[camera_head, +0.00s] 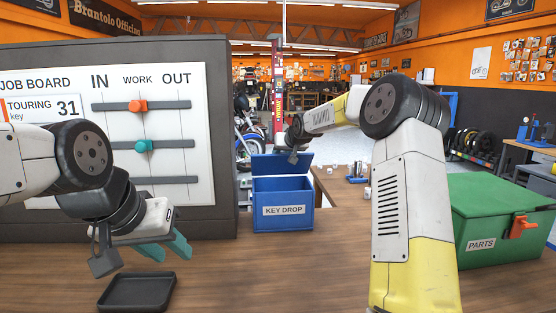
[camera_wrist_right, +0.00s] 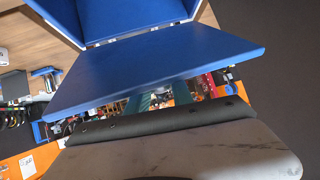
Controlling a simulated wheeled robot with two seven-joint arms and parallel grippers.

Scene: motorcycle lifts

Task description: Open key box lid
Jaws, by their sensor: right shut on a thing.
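The blue key box (camera_head: 283,212), labelled KEY DROP, stands on the wooden bench. Its blue lid (camera_head: 270,166) is raised and tilted up at the back, and the box's open top shows below it. The lid also fills the middle of the right wrist view (camera_wrist_right: 155,72), with the box behind it. My right gripper (camera_head: 294,157) is at the lid's upper edge; in the right wrist view its teal fingers (camera_wrist_right: 160,98) meet that edge, shut on it. My left gripper (camera_head: 170,245) hangs over the bench at left, its teal fingers apart and empty.
A black tray (camera_head: 137,292) lies on the bench below my left gripper. The job board (camera_head: 150,90) with orange and teal sliders stands behind my left arm. A green PARTS box (camera_head: 495,225) with an orange latch stands at right. The bench before the key box is clear.

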